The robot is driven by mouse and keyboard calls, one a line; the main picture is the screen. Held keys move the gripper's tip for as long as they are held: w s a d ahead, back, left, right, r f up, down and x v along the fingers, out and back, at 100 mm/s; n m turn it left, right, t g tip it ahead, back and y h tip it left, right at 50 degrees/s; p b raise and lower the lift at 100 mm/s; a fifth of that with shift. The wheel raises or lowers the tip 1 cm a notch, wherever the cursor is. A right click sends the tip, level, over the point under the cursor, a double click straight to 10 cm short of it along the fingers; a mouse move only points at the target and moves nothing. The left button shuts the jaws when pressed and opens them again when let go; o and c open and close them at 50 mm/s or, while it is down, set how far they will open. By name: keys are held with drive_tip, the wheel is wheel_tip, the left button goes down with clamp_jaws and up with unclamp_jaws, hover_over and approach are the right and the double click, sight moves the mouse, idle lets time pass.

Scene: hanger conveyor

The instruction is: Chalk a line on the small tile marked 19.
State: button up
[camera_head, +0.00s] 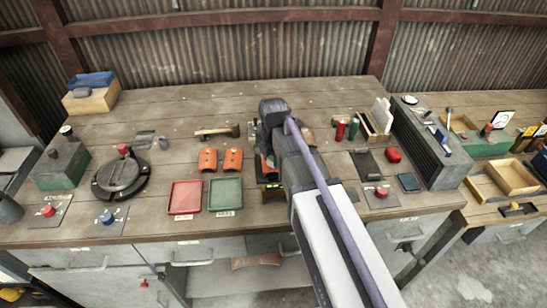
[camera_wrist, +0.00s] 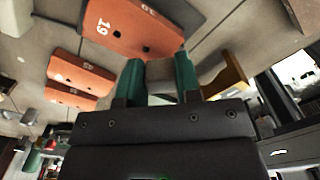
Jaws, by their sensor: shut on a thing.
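The orange tile marked 19 (camera_wrist: 128,27) is at the top of the wrist view, with two dark holes and its number upside down. Part of an orange tile (camera_head: 264,166) shows beside my arm in the head view; its number is hidden there. My gripper (camera_wrist: 160,75) has teal fingers shut on a dull grey piece (camera_wrist: 160,80). I cannot tell from its look whether that piece is chalk. The tile appears just beyond the fingertips; whether the grey piece touches it cannot be told. In the head view my arm hides the fingers.
Two more orange tiles (camera_head: 207,160) (camera_head: 232,160) lie to the left, above a red tray (camera_head: 185,197) and a green tray (camera_head: 225,194). A hammer (camera_head: 216,132) lies behind them. A red can (camera_head: 340,130) and a grey slatted unit (camera_head: 432,143) stand right.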

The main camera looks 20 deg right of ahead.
drive_tip(key=shift+f+b, duration=0.65)
idle(0.6)
drive_tip(key=shift+w+d, duration=0.15)
drive_tip(key=shift+w, duration=0.65)
drive_tip(key=shift+s, duration=0.1)
drive_tip(key=shift+s, duration=0.75)
drive_tip(key=shift+w, duration=0.8)
